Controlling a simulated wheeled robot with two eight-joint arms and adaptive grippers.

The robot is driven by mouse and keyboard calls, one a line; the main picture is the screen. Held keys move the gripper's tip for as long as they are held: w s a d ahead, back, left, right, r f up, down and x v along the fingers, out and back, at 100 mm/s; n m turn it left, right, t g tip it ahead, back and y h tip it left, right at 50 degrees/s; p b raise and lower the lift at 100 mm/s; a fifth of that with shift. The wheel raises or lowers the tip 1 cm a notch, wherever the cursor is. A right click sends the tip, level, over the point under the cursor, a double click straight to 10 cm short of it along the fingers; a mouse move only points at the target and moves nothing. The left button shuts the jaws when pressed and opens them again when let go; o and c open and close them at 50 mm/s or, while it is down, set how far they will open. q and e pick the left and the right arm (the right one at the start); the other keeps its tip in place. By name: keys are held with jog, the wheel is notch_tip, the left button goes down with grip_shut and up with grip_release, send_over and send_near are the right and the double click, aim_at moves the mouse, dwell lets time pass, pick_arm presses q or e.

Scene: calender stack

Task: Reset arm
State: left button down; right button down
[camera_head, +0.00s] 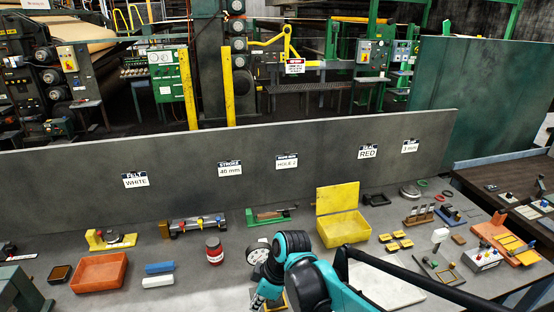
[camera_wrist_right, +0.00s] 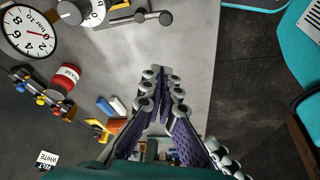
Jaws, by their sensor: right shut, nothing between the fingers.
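My right arm, teal and black, reaches in from the bottom of the head view. My right gripper (camera_head: 259,301) is low over the grey table (camera_head: 205,298), just in front of a round white dial (camera_head: 258,254). In the right wrist view the fingers (camera_wrist_right: 160,80) are closed together at the tips, with nothing between them. The dial (camera_wrist_right: 30,32) shows at the upper left there, apart from the fingers. My left gripper is in neither view.
Left of the gripper are a red jar (camera_head: 214,254), a blue block (camera_head: 159,268), a white block (camera_head: 158,281) and an orange tray (camera_head: 75,287). An open yellow box (camera_head: 345,240) stands behind and right. A grey panel (camera_head: 210,183) with labels closes off the back.

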jog(key=s+d+m+t+h+b, duration=0.2)
jog(key=s+d+m, duration=0.3)
jog(key=d+m, duration=0.3)
jog(key=s+d+m+t+h+b, duration=0.1)
jog(key=s+d+m+t, duration=0.3)
jog(key=d, duration=1.3)
jog(key=s+m+h, duration=0.1)
jog(key=m, duration=0.3)
jog(key=shift+t+b, duration=0.3)
jog(key=shift+b, duration=0.1)
